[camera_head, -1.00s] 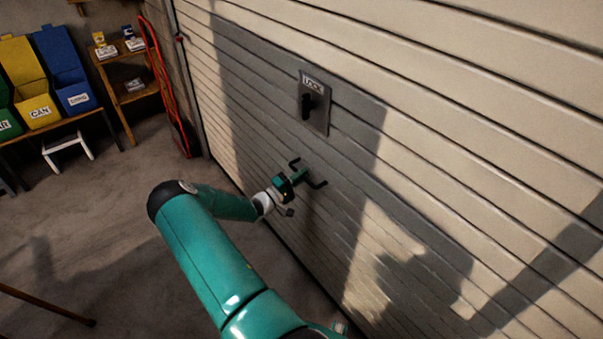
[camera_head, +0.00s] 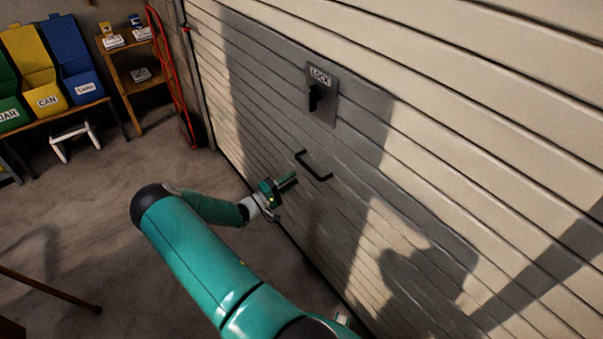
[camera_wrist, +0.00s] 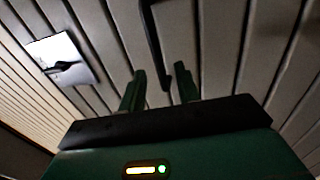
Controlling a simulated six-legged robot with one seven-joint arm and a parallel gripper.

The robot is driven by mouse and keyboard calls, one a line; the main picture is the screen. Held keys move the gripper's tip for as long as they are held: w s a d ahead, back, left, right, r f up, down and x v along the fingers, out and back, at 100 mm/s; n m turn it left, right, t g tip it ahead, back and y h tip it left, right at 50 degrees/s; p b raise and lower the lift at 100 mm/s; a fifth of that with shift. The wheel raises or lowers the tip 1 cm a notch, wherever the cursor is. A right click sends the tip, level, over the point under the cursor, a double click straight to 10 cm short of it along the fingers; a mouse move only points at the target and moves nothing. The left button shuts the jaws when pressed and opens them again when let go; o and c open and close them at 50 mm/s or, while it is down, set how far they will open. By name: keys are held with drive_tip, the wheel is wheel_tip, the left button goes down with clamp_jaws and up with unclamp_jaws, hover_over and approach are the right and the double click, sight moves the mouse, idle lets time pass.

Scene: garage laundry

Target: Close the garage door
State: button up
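The garage door (camera_head: 440,190) is a wall of beige horizontal slats, and its lower edge appears to reach the floor. A black bar handle (camera_head: 313,165) is fixed on it; it also shows in the wrist view (camera_wrist: 153,45). Above the handle is a grey lock plate (camera_head: 321,95) marked LOCK with a black lever; it shows at left in the wrist view (camera_wrist: 48,52). My gripper (camera_head: 287,181) is left of and below the handle, apart from it. In the wrist view my two green fingers (camera_wrist: 160,82) stand apart with nothing held; the handle's end shows beyond the gap.
Yellow (camera_head: 47,98) and blue (camera_head: 79,86) bins stand on a bench at upper left. A wooden shelf (camera_head: 134,83) and red ladder (camera_head: 172,75) stand near the door's left edge. A stick (camera_head: 50,289) lies lower left. Grey floor (camera_head: 110,220) is clear between.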

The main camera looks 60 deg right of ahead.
drive_tip(key=v, duration=0.6)
drive_tip(key=shift+a, duration=0.25)
drive_tip(key=shift+w, duration=0.1)
drive_tip(key=w+a+r+m+t+y, duration=0.1)
drive_tip(key=a+r+t+y, duration=0.2)
drive_tip(key=a+r+y, duration=0.55)
drive_tip(key=w+a+r+t+y, duration=0.2)
drive_tip(key=a+r+y, duration=0.2)
drive_tip(key=a+r, duration=0.95)
drive_tip(key=s+a+r+n+t+y, duration=0.1)
drive_tip(key=s+a+r+n+t, duration=0.1)
drive_tip(key=a, duration=0.5)
drive_tip(key=s+a+r+n+t+y, duration=0.2)
drive_tip(key=s+a+r+t, duration=0.2)
drive_tip(key=a+r, duration=0.3)
drive_tip(key=s+a+r+n+t+y, duration=0.2)
drive_tip(key=a+r, duration=0.3)
drive_tip(key=a, duration=0.4)
drive_tip(key=shift+s+a+t, duration=0.2)
drive_tip(key=shift+s+t, duration=0.7)
